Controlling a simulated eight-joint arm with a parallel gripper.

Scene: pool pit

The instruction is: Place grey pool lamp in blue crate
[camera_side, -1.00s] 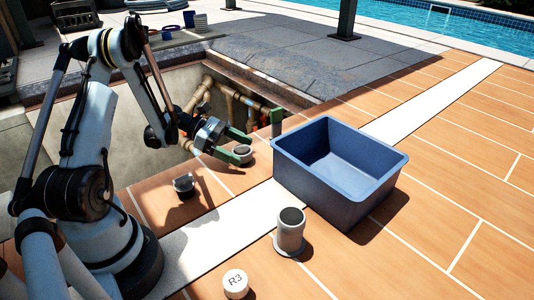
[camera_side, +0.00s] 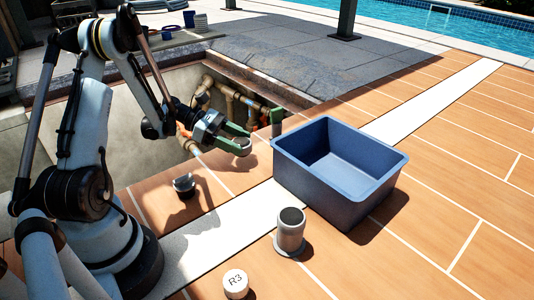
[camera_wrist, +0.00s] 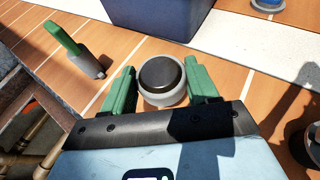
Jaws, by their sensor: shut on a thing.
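The grey pool lamp (camera_side: 243,148), a short round body with a dark face, is between the green fingers of my gripper (camera_side: 240,143). In the wrist view the lamp (camera_wrist: 161,80) sits between both fingers of my gripper (camera_wrist: 161,88), which is shut on it. The lamp appears slightly above the orange deck. The blue crate (camera_side: 335,188) stands open and looks empty to the right of my gripper; its near wall (camera_wrist: 165,18) shows at the top of the wrist view. Part of the crate's floor is hidden by its walls.
A grey flanged cylinder (camera_side: 290,232) stands in front of the crate. A white cap marked R3 (camera_side: 235,283) and a small grey-and-dark part (camera_side: 184,185) lie on the deck. A green-handled piece (camera_side: 277,117) stands near the pit edge. The pit with pipes (camera_side: 215,95) is behind.

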